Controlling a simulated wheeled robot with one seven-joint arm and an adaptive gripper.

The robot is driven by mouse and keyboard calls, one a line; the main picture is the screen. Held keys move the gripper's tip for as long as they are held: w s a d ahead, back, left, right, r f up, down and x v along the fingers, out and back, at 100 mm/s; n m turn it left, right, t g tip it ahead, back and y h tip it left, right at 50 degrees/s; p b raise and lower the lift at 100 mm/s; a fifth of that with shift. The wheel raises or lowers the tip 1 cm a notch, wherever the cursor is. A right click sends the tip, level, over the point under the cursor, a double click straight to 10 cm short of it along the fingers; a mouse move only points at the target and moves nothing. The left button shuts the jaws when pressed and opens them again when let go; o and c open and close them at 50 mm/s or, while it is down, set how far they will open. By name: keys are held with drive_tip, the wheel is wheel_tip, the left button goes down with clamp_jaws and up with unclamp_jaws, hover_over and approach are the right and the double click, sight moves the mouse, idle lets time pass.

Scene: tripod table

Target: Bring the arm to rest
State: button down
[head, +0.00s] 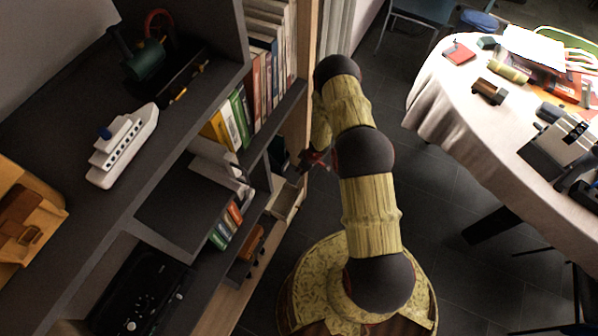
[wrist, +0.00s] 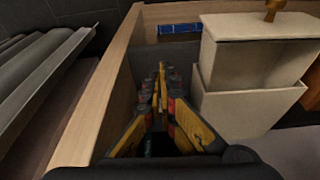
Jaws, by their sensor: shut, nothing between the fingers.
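My arm bends over the floor between the shelf unit (head: 205,170) and the round table (head: 430,95). My gripper (head: 312,162) is small and partly hidden beside the shelf's edge in the head view. In the wrist view my gripper (wrist: 160,82) has its yellow and black fingers drawn together, with nothing between them. It points into a space between a light wooden panel (wrist: 95,105) and a cream drawer box (wrist: 240,95). I cannot tell whether the fingers touch either one.
Books (head: 262,80), a white toy ship (head: 125,145) and a green machine (head: 145,55) stand on the shelf unit. A blue item (wrist: 180,29) lies beyond my fingers. The table holds several objects. Dark floor (head: 450,225) is open right of my arm.

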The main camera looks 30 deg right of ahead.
drive_tip(key=p+v, duration=0.1)
drive_tip(key=v, duration=0.5)
drive_tip(key=shift+d, duration=0.1)
